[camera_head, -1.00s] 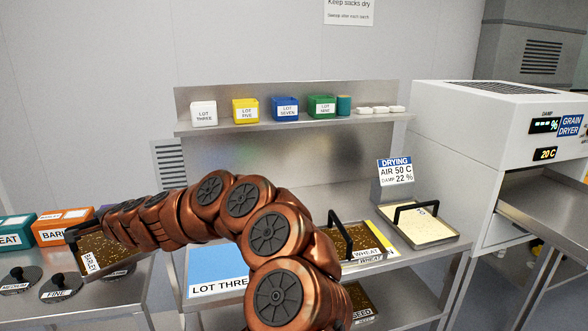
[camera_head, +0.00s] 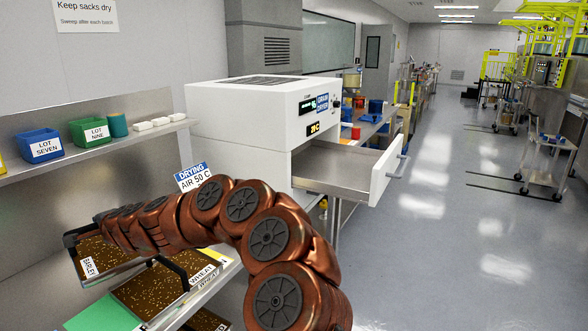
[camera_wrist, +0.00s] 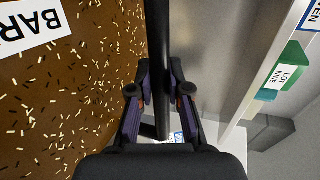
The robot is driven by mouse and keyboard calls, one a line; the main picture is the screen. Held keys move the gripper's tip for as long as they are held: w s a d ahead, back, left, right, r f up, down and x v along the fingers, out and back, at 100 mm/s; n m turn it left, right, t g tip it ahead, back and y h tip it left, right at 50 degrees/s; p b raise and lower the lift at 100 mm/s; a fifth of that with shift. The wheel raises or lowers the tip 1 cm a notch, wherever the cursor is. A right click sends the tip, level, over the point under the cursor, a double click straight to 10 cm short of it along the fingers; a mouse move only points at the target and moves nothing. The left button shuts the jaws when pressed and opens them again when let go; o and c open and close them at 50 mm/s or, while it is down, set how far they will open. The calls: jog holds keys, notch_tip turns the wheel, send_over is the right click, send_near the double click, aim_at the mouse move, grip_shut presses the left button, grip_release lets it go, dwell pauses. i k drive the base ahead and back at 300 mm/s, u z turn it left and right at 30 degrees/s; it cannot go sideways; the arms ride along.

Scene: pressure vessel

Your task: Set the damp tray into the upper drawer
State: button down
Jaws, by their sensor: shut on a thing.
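My gripper (camera_wrist: 160,95) is shut on the black handle bar of a tray marked BARLEY. The barley tray (camera_wrist: 60,130), brown with scattered pale grains, fills the left of the wrist view. In the head view the barley tray (camera_head: 104,262) hangs at the lower left beyond my copper arm. The white grain dryer (camera_head: 250,112) stands at the centre. Its drawer (camera_head: 345,172) is pulled out to the right and looks empty. The fingertips are hidden in the head view. I cannot tell whether the barley tray is damp.
A tray marked WHEAT (camera_head: 165,290) lies on the bench below the barley tray. A drying sign (camera_head: 192,177) reads AIR 50 C. A shelf (camera_head: 150,130) holds a blue bin (camera_head: 42,146) and a green bin (camera_head: 90,131). Open floor (camera_head: 440,240) lies right of the drawer.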

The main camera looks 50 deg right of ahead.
aim_at(336, 174)
jog(key=z, duration=1)
